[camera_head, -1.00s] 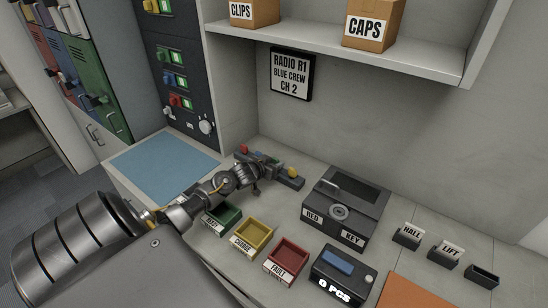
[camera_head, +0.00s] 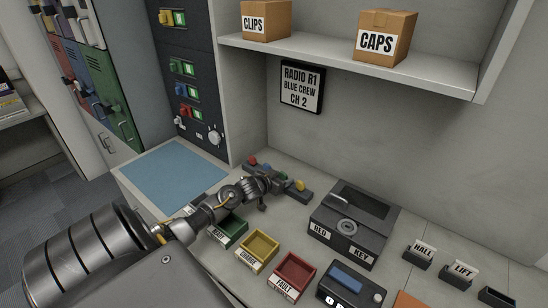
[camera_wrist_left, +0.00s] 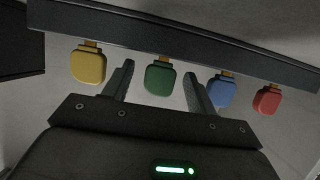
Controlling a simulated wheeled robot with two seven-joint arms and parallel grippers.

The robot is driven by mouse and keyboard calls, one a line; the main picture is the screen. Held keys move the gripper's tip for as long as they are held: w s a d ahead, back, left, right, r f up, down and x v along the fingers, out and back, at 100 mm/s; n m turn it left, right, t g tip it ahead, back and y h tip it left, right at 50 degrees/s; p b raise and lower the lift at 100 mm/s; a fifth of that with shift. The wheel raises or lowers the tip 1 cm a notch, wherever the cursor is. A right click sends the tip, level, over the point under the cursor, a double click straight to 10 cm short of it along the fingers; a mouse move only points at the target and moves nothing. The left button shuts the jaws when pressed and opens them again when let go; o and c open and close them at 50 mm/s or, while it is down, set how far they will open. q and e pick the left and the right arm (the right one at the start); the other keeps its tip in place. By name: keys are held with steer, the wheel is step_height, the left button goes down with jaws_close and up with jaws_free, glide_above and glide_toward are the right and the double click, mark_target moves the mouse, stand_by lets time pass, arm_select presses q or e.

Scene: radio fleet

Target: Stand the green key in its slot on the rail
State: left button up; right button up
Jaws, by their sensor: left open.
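The dark rail (camera_head: 306,194) lies on the worktop and shows large across the top of the left wrist view (camera_wrist_left: 200,45). The green key (camera_wrist_left: 158,80) is at the rail, in line with the yellow key (camera_wrist_left: 88,66), blue key (camera_wrist_left: 221,91) and red key (camera_wrist_left: 267,100). My left gripper (camera_wrist_left: 158,72) is open, one finger on each side of the green key, with visible gaps. In the head view my left gripper (camera_head: 277,181) is at the rail and hides the green key. My right gripper is not in view.
Green (camera_head: 229,236), yellow (camera_head: 258,252) and red (camera_head: 292,276) trays stand in front of the rail. The blue mat (camera_head: 172,175) at the left is clear. A shelf (camera_head: 350,68) overhangs the back.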

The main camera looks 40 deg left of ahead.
arm_select(q)
steer(key=b+v, duration=0.1)
steer(key=v, duration=0.7)
steer(key=shift+s, duration=0.4)
steer(key=shift+s+d+r+b, duration=0.1)
steer(key=shift+s+r+b, duration=0.25)
steer(key=shift+s, duration=0.15)
